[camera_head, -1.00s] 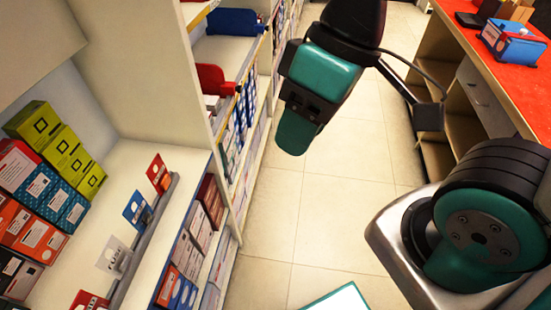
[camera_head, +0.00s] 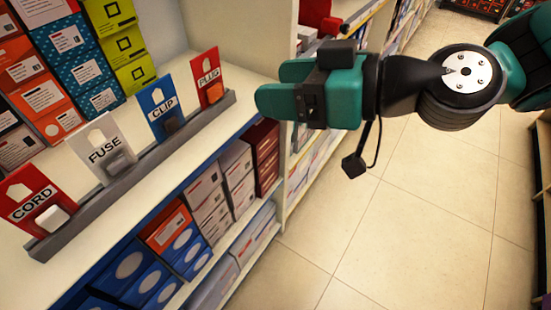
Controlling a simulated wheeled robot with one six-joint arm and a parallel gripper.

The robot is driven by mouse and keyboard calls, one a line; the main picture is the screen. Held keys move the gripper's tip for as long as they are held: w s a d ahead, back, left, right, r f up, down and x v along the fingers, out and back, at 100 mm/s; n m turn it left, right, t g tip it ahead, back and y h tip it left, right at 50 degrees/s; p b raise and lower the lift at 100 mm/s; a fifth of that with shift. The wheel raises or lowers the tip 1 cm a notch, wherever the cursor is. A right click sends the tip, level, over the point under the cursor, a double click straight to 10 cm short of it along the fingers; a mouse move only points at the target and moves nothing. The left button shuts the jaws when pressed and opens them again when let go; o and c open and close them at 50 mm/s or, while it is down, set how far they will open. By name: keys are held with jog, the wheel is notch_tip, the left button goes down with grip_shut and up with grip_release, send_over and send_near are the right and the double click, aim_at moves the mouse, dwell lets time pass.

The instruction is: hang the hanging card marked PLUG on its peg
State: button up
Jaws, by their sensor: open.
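A red card marked PLUG (camera_head: 207,68) stands upright at the far right end of a grey rail (camera_head: 150,160) on the shelf. It has a white house-shaped mark, and a small orange block (camera_head: 215,92) sits at its lower front. I cannot tell whether that block is a peg, or whether the card hangs on anything. My gripper (camera_head: 275,88) has teal fingers, is open, and shows nothing held. It is to the right of the PLUG card, apart from it in the picture, with its fingers pointing left.
Along the same rail stand cards marked CLIP (camera_head: 158,105), FUSE (camera_head: 102,150) and CORD (camera_head: 30,200). Stacked boxes (camera_head: 85,70) stand behind them. More boxes fill the shelf below (camera_head: 200,205). A white shelf upright (camera_head: 270,30) rises behind my gripper. The tiled floor (camera_head: 400,220) is clear.

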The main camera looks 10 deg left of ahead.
aim_at(219, 95)
jog(key=w+a+f+m+t+y+b, duration=0.1)
jog(key=w+a+f+t+b, duration=0.15)
jog(key=f+b, duration=0.4)
jog(key=shift+t+y, duration=0.3)
jog(key=shift+t, duration=0.45)
jog(key=p+x, duration=0.3)
jog(key=p, duration=0.1)
jog(key=w+f+p+x, duration=0.1)
jog(key=p+x, duration=0.3)
jog(key=f+p+x, duration=0.1)
jog(key=p+x, duration=0.2)
jog(key=p, duration=0.1)
jog(key=shift+w, duration=0.4)
jog(key=shift+w+a+f+p, duration=0.15)
jog(key=shift+w+a+p, duration=0.05)
jog(key=shift+a+p, duration=0.2)
jog(key=shift+w+a+f+p, duration=0.2)
jog(key=shift+a+p, duration=0.1)
jog(key=shift+a, duration=0.1)
